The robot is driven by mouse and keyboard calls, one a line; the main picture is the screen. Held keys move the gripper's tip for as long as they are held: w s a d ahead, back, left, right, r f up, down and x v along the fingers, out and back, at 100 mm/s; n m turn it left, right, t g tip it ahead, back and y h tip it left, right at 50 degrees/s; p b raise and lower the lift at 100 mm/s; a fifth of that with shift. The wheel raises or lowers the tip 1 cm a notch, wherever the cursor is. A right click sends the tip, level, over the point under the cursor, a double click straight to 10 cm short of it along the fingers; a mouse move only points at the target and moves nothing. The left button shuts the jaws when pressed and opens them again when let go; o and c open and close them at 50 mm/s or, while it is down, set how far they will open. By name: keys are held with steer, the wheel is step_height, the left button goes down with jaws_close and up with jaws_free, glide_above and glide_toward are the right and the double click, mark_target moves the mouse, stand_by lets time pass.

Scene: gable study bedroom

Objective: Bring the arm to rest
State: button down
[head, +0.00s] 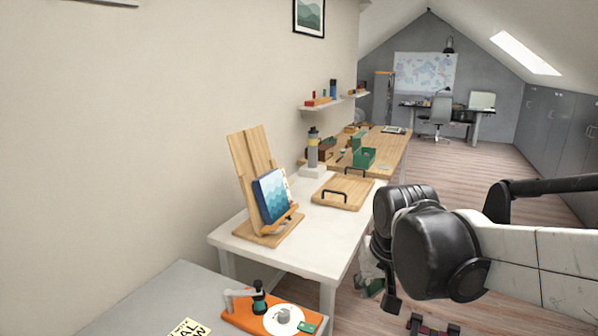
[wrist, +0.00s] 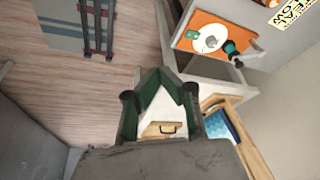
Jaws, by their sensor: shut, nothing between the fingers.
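My arm reaches in from the right of the head view. Its dark wrist covers part of the floor beside the white table (head: 250,208). My gripper (wrist: 160,73) shows in the wrist view with its dark green fingers drawn together at the tips and nothing between them. In the head view it is mostly hidden behind my arm. In the wrist view, the white table and a wooden tray with a black handle (wrist: 158,130) show through the gap enclosed by the fingers. The gripper appears apart from the furniture.
A wooden easel (head: 248,165) holding a blue book (head: 271,196) and a wooden tray (head: 343,192) stand on the white table. An orange turntable (head: 262,315) sits on the grey table in front. A wooden workbench (head: 391,150) stands behind. Open floor (head: 455,170) lies to the right.

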steer(key=s+d+t, duration=0.1)
steer(key=s+d, duration=0.2)
steer(key=s, duration=0.4)
steer(key=s+d+t, duration=0.2)
steer(key=s+d, duration=0.1)
steer(key=s, duration=0.4)
steer(key=shift+h, duration=0.3)
